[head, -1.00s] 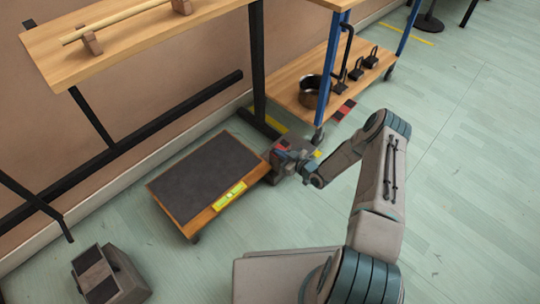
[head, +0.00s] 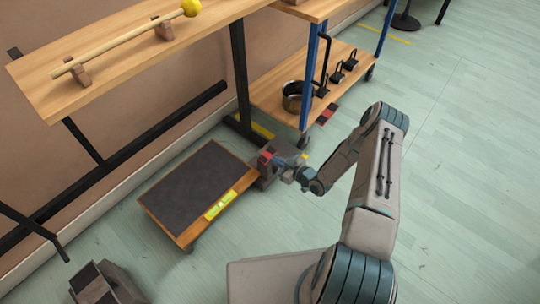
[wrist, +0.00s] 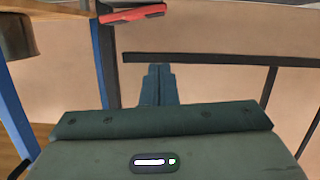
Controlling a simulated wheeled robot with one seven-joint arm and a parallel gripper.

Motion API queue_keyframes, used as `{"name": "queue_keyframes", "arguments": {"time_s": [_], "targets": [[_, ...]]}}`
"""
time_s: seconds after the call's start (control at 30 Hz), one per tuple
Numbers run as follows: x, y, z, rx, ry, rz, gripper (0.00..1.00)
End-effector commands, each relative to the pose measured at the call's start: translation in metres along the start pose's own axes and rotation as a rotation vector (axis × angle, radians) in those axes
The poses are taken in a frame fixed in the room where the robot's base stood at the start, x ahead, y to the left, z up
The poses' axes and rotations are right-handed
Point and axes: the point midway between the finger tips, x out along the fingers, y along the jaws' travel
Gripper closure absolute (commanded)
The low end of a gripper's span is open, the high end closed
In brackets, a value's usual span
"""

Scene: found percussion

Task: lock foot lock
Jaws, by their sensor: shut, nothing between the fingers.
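A low wooden platform (head: 185,200) with a dark mat and a yellow-green label stands on the floor in the head view. A dark grey block (head: 267,178) sits at its right corner, with a red part (head: 266,157) on top that looks like a pedal. The red part also shows at the top of the wrist view (wrist: 133,13). My gripper (head: 278,161) is at the block, close to the red part; I cannot tell whether they touch. In the wrist view my fingers (wrist: 158,85) are shut together, with nothing between them.
A wooden bench (head: 115,50) with a yellow-headed mallet (head: 190,8) stands behind the platform. A blue-legged shelf (head: 270,88) holds a metal pot (head: 295,97) and several dark weights. Another grey block (head: 105,285) is at lower left. The floor at right is clear.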

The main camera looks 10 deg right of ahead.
Motion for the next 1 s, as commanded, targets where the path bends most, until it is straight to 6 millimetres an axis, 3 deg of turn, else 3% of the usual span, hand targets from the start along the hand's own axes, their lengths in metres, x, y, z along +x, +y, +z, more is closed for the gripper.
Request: {"name": "queue_keyframes", "arguments": {"time_s": [0.1,0.3,1.0], "targets": [[-0.023,0.0,-0.003,0.001,0.0,0.0,1.0],[-0.044,-0.001,-0.002,0.0,0.002,-0.001,1.0],[-0.048,0.002,-0.005,-0.005,-0.005,0.001,1.0]]}}
